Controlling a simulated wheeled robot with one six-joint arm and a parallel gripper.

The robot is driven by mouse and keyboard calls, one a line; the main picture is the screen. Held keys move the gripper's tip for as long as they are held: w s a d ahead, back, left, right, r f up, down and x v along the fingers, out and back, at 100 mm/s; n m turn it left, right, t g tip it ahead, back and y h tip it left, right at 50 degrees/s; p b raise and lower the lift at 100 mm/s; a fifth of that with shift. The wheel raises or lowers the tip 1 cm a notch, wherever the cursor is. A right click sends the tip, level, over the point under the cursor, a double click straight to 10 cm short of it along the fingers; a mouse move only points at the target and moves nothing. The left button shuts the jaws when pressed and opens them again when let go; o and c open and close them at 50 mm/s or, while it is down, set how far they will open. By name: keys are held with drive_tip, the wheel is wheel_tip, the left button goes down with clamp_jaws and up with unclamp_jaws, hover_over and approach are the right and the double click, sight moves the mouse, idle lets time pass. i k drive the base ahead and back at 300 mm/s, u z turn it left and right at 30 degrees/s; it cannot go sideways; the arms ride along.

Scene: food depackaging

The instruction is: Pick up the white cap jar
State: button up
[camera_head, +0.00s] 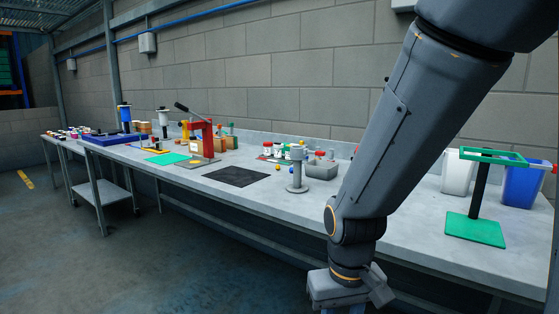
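Several small jars and bottles stand in a cluster on the long grey bench, near the wall and left of my arm. Among them a small jar with a red band and a pale top (267,149) stands at the cluster's left. It is too small to be sure that this is the white cap jar. My gripper (347,304) hangs low in front of the bench, at the bottom edge of the picture and apart from the jars. Its fingertips are cut off by the frame, so its opening does not show.
A grey bin (321,170) and a grey post stand (297,172) are near the jars. A black mat (236,176) and a red press (203,139) lie left. A green stand (476,229), white bucket (457,172) and blue bucket (522,188) are right. The front bench edge is mostly clear.

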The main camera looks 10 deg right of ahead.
sight(278, 153)
drive_tip(key=z, duration=0.1)
drive_tip(key=k, duration=0.5)
drive_tip(key=u, duration=1.1)
drive_tip(key=i, duration=1.7)
drive_tip(key=z, duration=0.85)
drive_tip(key=i, duration=0.6)
drive_tip(key=z, duration=0.55)
